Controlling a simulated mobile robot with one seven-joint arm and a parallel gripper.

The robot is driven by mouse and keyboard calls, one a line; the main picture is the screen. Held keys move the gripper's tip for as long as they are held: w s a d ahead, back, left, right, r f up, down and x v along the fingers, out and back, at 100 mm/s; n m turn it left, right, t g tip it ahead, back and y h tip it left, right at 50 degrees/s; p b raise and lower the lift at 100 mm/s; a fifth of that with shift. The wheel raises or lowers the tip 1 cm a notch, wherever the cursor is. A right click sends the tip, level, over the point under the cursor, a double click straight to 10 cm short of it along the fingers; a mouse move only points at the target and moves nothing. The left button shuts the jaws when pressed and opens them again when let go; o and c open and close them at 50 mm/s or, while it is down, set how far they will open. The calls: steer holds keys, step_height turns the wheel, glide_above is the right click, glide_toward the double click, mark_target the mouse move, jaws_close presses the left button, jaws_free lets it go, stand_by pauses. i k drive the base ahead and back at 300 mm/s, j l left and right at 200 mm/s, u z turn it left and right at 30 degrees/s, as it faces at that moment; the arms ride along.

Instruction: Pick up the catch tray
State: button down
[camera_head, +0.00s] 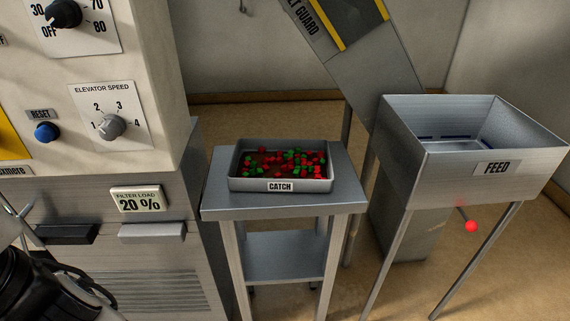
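The catch tray (281,185) is a shallow grey metal tray with a "CATCH" label on its front wall. It sits level on top of a small metal stand (225,198). Many small red and green pieces (290,162) lie in it over a dark bottom. Part of my arm shows at the lower left edge, well left of the tray and apart from it. My gripper's fingertips cannot be made out there.
A machine panel at the left has an elevator speed knob (111,127), a blue reset button (46,132) and a "20 %" filter load display (138,199). Two handles (152,233) jut out below. A feed hopper (470,180) stands at the right, with a sloping chute (370,80) behind.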

mark_target(258, 165)
steer(key=u, duration=0.35)
steer(key=l+u, duration=1.05)
steer(key=l, duration=0.3)
steer(key=k+l+u, duration=0.2)
steer(key=l, duration=0.25)
steer(key=k+l, duration=0.1)
steer(key=l, duration=0.8)
steer(key=i+l, duration=0.15)
steer(key=l, duration=0.15)
steer(key=i+l, duration=0.15)
steer(key=l+u, duration=0.05)
steer(key=l, duration=0.05)
